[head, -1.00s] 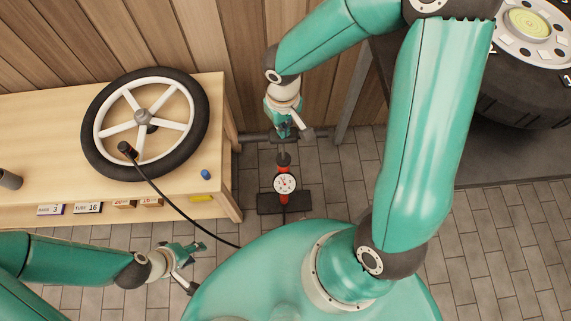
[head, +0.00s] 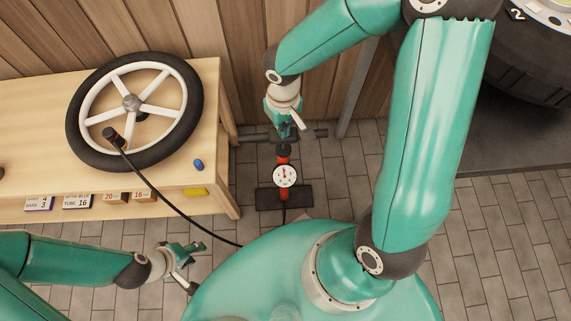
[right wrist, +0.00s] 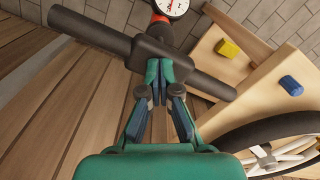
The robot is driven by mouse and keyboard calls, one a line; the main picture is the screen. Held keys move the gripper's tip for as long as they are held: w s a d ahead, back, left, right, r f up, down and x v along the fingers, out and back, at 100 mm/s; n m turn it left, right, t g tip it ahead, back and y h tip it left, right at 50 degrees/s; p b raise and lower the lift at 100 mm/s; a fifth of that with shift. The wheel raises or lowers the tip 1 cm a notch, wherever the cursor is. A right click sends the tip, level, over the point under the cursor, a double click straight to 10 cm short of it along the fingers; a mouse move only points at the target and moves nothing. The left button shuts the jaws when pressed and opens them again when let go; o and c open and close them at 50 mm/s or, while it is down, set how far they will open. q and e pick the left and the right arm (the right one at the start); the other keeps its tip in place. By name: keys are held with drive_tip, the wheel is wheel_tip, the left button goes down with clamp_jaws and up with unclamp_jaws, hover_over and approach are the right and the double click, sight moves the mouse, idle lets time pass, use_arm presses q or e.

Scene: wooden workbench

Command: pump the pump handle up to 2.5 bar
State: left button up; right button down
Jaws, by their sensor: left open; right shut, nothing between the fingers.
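The red floor pump stands on its black base (head: 270,199) on the paved floor, with a white round gauge (head: 285,176) facing up. The gauge needle is too small to read. The dark pump handle (head: 320,133) is a crossbar at the top; it also shows in the right wrist view (right wrist: 90,32). My right gripper (head: 284,137) is shut and empty, its fingertips (right wrist: 160,92) right at the handle's middle block. I cannot tell whether they touch. My left gripper (head: 195,255) is open and empty, apart from the pump at lower left.
A wooden bench (head: 40,110) on the left carries a spoked wheel (head: 190,115), number blocks (head: 77,201), and blue (head: 198,164) and yellow (head: 196,192) pieces. A black hose (head: 175,209) runs from the wheel towards the pump. A large tire (head: 520,70) is at upper right.

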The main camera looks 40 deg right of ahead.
drive_tip(key=shift+f+b, duration=1.7)
drive_tip(key=shift+f, duration=0.4)
wheel_tip(320, 180, up, 17)
drive_tip(key=p, duration=1.3)
drive_tip(key=shift+r, duration=0.2)
